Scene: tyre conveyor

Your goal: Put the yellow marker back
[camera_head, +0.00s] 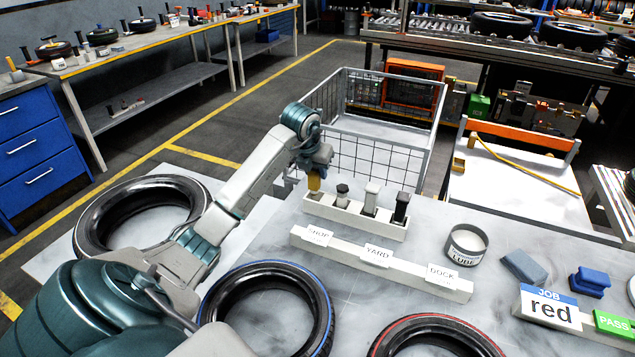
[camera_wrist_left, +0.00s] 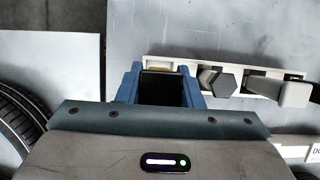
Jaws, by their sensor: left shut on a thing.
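The yellow marker (camera_head: 314,182) is upright in my left gripper (camera_head: 316,168), at the left end of the white marker rack (camera_head: 355,219). The fingers are shut around its upper part. Its lower end meets the rack's leftmost place; I cannot tell how deep it sits. In the left wrist view a dark block shows between the blue fingers (camera_wrist_left: 160,88), with a sliver of yellow just beyond, over the rack (camera_wrist_left: 222,88). Three other markers stand to the right in the rack: a dark-topped one (camera_head: 342,194), a white-grey one (camera_head: 371,196) and a black one (camera_head: 401,206). My right gripper is not in view.
A white label strip (camera_head: 400,270) lies in front of the rack. Several tyres (camera_head: 270,305) lie in front. A wire basket (camera_head: 375,150) stands behind.

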